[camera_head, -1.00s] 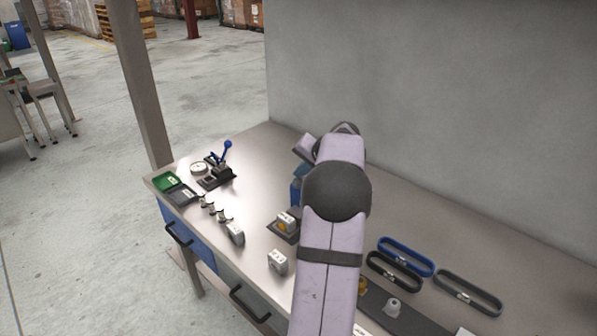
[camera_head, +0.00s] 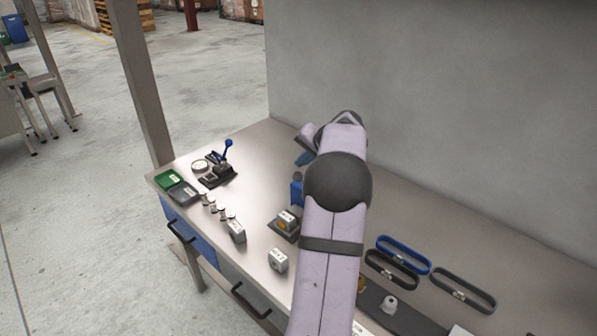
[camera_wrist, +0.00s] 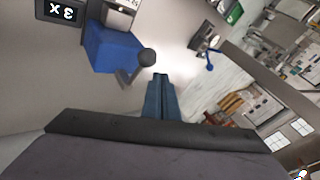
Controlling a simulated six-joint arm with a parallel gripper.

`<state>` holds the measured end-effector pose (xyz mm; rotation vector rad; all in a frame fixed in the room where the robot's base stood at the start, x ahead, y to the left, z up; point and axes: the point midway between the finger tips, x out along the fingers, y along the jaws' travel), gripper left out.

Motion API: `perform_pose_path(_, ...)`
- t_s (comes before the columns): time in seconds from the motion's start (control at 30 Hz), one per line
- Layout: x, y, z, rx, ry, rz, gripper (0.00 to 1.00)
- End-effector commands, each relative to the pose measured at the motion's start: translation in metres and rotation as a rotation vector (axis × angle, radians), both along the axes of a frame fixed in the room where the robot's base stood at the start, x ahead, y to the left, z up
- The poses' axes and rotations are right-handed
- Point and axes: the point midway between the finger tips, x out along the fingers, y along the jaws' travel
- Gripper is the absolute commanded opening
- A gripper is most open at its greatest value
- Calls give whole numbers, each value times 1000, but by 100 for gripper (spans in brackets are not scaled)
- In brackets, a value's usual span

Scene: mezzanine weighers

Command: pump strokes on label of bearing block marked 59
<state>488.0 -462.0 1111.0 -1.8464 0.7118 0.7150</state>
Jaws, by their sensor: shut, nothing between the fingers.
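My gripper (camera_wrist: 160,97) is shut and empty in the wrist view, its two dark blue fingers together. Beside its tips is a blue box with a round black knob (camera_wrist: 112,47). In the head view the blue box (camera_head: 296,192) shows left of my arm, partly hidden, with the fingers (camera_head: 304,159) above it.
A dark device with a blue lever (camera_head: 215,173), a round white dial (camera_head: 200,166) and green and grey trays (camera_head: 168,179) (camera_head: 184,193) stand at the bench's left end. Blue and dark belts (camera_head: 404,254) (camera_head: 463,294) lie at right. A wall (camera_head: 430,110) closes the back.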

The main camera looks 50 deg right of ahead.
Motion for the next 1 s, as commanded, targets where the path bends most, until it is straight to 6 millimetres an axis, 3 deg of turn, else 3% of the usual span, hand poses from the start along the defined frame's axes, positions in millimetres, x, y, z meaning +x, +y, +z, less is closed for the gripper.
perform_pose_path(0.27,0,-1,9,-1,0,-1,0)
perform_pose_path(0.7,0,-8,47,-1,-1,0,0)
perform_pose_path(1.0,0,-10,49,-1,0,1,0)
